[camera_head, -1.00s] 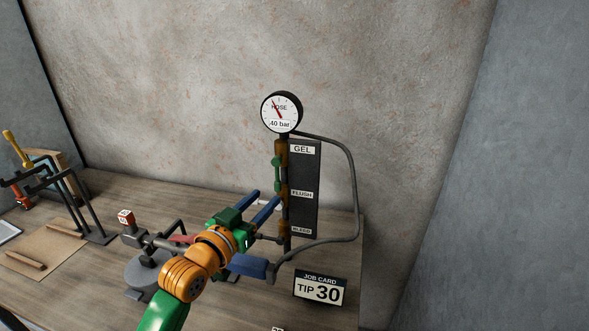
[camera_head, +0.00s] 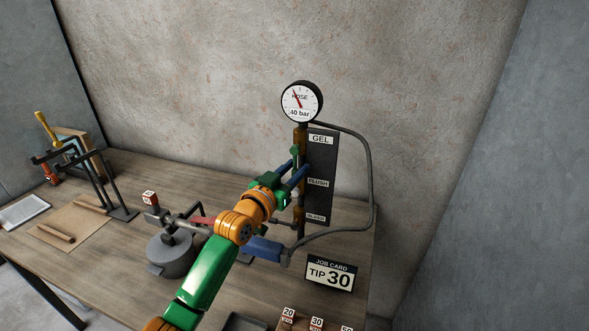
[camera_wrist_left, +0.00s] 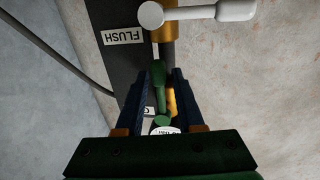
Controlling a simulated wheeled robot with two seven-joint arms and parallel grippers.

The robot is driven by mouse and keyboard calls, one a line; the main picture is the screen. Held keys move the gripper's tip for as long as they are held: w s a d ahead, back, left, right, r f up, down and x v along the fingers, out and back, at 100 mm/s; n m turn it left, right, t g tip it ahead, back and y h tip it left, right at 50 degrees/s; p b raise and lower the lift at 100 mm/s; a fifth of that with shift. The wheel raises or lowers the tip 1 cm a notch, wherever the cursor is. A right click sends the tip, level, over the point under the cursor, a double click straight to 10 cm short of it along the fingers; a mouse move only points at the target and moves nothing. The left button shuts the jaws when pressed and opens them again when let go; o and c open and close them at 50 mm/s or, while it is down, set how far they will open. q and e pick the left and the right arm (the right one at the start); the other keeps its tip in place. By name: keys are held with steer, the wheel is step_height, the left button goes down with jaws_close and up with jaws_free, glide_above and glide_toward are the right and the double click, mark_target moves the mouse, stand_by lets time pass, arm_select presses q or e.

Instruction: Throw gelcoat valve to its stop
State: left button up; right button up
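The gelcoat valve has a green lever (camera_head: 295,151) beside the GEL label (camera_head: 320,139) on the dark valve panel. In the left wrist view the green lever (camera_wrist_left: 159,88) stands lengthwise between the fingers of my left gripper (camera_wrist_left: 158,76). Gaps show on both sides of the lever, so the gripper is open around it. In the head view my left gripper (camera_head: 299,159) is at the lever's height and partly hides it. My right gripper is not in view.
A pressure gauge (camera_head: 302,101) reading 40 bar tops the panel. A white lever (camera_wrist_left: 205,13) is by the FLUSH label (camera_wrist_left: 123,36). A grey hose (camera_head: 370,180) loops right of the panel. A job card (camera_head: 330,274) reads TIP 30. A grey pot (camera_head: 172,257) stands left of my arm.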

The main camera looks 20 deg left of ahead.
arm_select(q)
jaws_close()
stand_by(1.2)
